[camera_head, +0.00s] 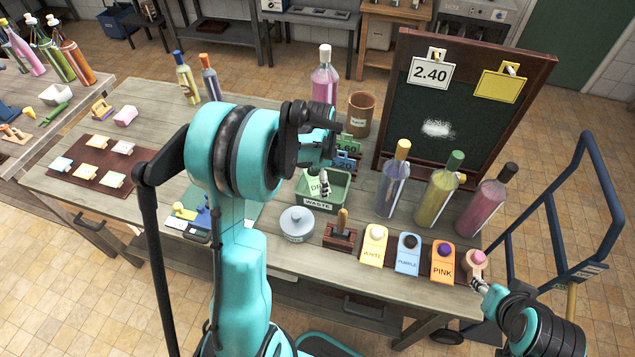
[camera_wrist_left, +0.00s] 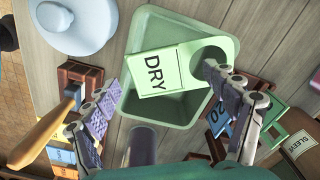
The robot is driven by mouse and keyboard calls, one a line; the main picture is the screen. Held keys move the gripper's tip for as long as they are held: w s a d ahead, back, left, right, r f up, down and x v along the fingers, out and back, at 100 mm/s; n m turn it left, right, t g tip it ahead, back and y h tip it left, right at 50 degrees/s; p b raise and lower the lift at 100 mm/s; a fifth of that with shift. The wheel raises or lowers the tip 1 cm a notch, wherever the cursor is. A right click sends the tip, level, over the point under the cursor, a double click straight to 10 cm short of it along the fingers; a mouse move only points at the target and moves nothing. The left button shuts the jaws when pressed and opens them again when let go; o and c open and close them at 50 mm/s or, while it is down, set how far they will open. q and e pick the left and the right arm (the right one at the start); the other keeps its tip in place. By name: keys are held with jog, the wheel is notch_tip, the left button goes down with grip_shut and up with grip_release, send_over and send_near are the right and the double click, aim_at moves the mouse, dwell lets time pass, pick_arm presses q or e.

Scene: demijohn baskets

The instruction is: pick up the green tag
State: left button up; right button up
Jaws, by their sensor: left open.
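A pale green tag marked DRY (camera_head: 317,186) is at the green WASTE bin (camera_head: 340,206). In the left wrist view the DRY tag (camera_wrist_left: 165,70) lies across the bin's opening (camera_wrist_left: 188,24), with its round hole end towards the right finger. My left gripper (camera_head: 320,178) is open over the bin; its fingers (camera_wrist_left: 160,82) stand on either side of the tag, the right one overlapping the hole end. Contact cannot be told. A darker green tag marked with a price (camera_head: 347,143) stands behind the bin, above a blue one (camera_head: 345,161). My right gripper (camera_head: 480,287) is by a peach tag (camera_head: 474,261).
A grey lidded pot (camera_head: 297,224) and a wooden-handled stamp (camera_head: 341,233) stand before the bin. Bottles (camera_head: 393,185) and a chalkboard (camera_head: 440,120) are to the right. WHITE, PURPLE and PINK tags (camera_head: 408,255) line the front edge. A brown jar (camera_head: 361,113) stands behind.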

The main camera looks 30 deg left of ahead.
pick_arm(q)
jog(key=shift+f, duration=0.2)
dwell(0.4)
jog(key=c, duration=0.8)
jog(key=shift+c, duration=0.4)
jog(key=shift+r, duration=0.5)
jog(key=r, duration=0.1)
jog(key=r+p, duration=0.1)
jog(key=r, duration=0.2)
jog(key=shift+d+r, duration=0.15)
jog(key=shift+d, duration=0.2)
jog(key=d+r+p, duration=0.1)
jog(key=d+r, duration=0.2)
jog(key=d, duration=0.2)
jog(key=w+d+r+p, duration=0.1)
jog(key=d+r, duration=0.2)
jog(key=d, duration=0.3)
jog(key=shift+r, duration=0.15)
